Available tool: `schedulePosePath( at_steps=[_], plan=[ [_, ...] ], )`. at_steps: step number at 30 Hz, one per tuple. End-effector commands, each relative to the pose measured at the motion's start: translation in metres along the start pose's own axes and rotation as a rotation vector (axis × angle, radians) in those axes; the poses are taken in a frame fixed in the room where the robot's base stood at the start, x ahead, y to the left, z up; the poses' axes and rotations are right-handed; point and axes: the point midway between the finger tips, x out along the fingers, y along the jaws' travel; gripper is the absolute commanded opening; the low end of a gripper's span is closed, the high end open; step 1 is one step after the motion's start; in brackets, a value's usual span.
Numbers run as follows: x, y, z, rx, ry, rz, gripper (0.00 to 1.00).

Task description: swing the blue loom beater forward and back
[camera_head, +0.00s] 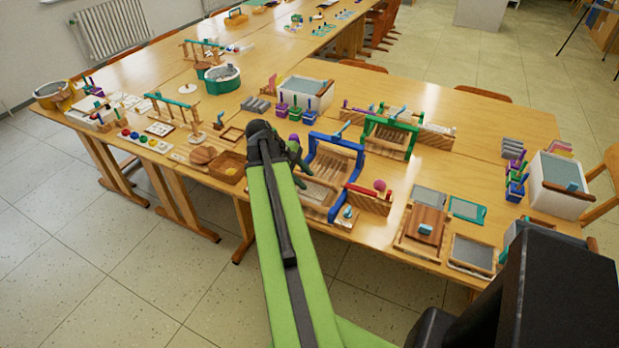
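The blue loom beater (349,145) is a blue frame standing over a wooden loom with slats, near the middle of the long table. Its blue side posts reach down on both sides of the loom. A green beater (391,124) of similar shape stands on another loom behind it to the right. My green arm reaches up from the bottom of the view. My gripper (296,152) is close to the left side of the blue beater. The dark wrist hides part of the gripper, so its opening and any contact with the beater cannot be made out.
A wooden basket (228,168) sits left of my gripper. A red bar (367,191) with a pink ball lies right of the blue beater. A white bin (305,93) and purple cups stand behind. Wooden frames (472,252) and boards crowd the table's right front. The front floor is clear.

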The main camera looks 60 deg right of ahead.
Motion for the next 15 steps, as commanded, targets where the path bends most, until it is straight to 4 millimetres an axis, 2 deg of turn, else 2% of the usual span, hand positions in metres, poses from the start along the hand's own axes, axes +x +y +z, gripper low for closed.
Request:
schedulePosePath(
  at_steps=[1,6,12,15],
  plan=[
    [-0.025,0.005,0.005,-0.001,0.000,0.002,0.36],
    [-0.069,0.006,0.006,0.000,-0.001,0.003,0.36],
    [-0.114,0.005,0.005,0.001,-0.001,0.005,0.36],
    [-0.127,0.004,0.005,0.001,-0.002,0.005,0.36]
  ],
)
